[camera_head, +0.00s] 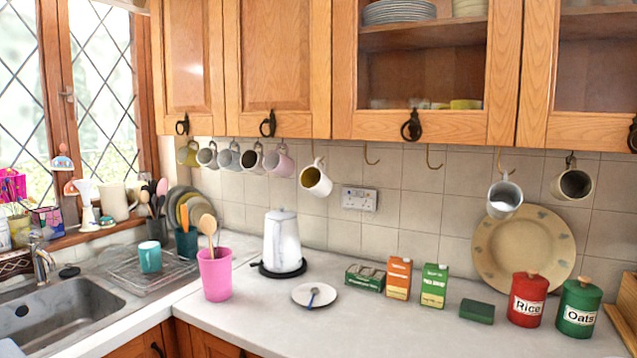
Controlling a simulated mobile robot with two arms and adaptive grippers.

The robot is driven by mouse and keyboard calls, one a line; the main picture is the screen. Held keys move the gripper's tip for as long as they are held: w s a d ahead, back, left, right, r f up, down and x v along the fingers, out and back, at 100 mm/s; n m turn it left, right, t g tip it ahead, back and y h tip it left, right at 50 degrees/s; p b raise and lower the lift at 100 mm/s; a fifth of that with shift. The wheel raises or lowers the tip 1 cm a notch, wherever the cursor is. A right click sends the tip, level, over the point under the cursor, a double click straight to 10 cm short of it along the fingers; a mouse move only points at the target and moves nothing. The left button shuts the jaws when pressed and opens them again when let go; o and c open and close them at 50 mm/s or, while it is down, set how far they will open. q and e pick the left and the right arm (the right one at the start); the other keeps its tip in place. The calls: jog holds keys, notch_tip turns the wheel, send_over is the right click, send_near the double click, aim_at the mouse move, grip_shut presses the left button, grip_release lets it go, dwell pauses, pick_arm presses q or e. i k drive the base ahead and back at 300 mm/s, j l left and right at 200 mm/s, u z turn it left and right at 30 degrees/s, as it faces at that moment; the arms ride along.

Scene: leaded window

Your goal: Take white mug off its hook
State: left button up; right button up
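Several mugs hang from hooks under the wall cupboards. A white mug (322,184) with a dark yellowish inside hangs tilted on its hook, apart from the left-hand row. That row holds a yellow-green mug (189,154), a whitish mug (207,157), a grey mug (230,158), a cream mug with a dark inside (249,162) and a pink mug (279,163). At the right hang a pale grey-white mug (504,200) and a cream mug with a dark inside (572,185). Neither of my grippers is in view.
Empty hooks (371,157) hang right of the white mug. Below stand a white kettle (283,241), a pink utensil pot (214,274), a plate with a spoon (315,295), boxes (398,278) and Rice and Oats tins (528,299). The front-middle counter (400,335) is clear.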

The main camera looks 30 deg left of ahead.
aim_at(313, 180)
jog(key=i+j+z, duration=0.1)
jog(key=j, duration=0.3)
jog(key=i+j+z, duration=0.1)
jog(key=j, duration=0.3)
jog(key=i+j+z, duration=0.1)
jog(key=j, duration=0.3)
